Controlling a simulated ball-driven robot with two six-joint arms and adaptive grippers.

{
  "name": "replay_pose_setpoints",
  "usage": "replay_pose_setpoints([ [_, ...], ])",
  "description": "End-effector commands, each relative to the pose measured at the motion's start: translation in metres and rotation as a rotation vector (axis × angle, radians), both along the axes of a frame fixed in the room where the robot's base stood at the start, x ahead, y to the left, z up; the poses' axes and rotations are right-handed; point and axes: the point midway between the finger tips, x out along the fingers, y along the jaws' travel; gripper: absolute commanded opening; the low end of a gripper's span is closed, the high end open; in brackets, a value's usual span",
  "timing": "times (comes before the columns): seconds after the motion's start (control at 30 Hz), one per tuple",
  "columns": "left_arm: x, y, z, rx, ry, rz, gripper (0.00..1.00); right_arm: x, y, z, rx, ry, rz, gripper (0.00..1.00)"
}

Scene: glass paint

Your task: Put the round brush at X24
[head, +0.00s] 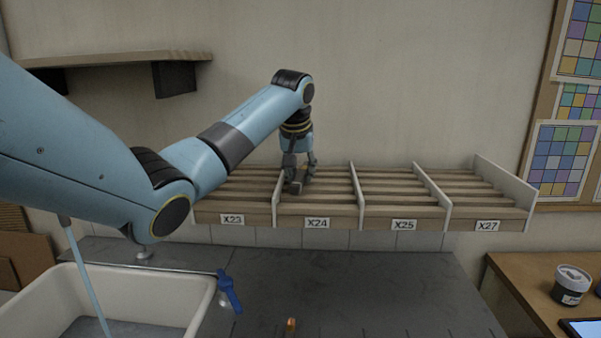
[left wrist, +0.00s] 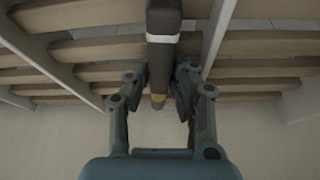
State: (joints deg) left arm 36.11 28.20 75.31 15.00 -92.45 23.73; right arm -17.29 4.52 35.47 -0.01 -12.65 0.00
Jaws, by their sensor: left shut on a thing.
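My left gripper (head: 298,179) is over the left part of the X24 compartment of the slatted rack, near the divider between X23 and X24. In the left wrist view, my left gripper (left wrist: 159,92) is shut on the round brush (left wrist: 164,25), a dark bar with a pale band and a yellowish end. In the head view the brush (head: 295,188) is a small dark shape at the fingertips. Whether it touches the slats is unclear. The X24 label (head: 317,223) is on the rack's front edge. My right gripper is not in view.
The rack's other labels are X23 (head: 232,219), X25 (head: 403,225) and X27 (head: 487,226), with upright white dividers between compartments. Below are a white sink (head: 205,300), a dark counter (head: 370,290) and a jar (head: 571,285). The visible slats look empty.

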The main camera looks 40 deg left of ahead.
Motion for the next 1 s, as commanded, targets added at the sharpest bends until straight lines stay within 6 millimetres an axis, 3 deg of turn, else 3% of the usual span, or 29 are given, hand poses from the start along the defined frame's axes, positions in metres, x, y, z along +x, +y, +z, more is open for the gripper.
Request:
replay_pose_setpoints([
  [0.8, 0.0002, 0.0000, -0.0006, 0.001, -0.001, 0.000, 0.00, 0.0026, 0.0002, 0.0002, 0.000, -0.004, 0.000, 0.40],
  [0.83, 0.0002, 0.0000, -0.0006, 0.001, -0.001, 0.000, 0.23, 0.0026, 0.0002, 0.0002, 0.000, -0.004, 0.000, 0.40],
  [1.0, 0.0002, 0.0000, -0.0007, 0.001, -0.001, 0.000, 0.45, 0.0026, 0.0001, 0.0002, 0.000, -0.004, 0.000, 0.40],
])
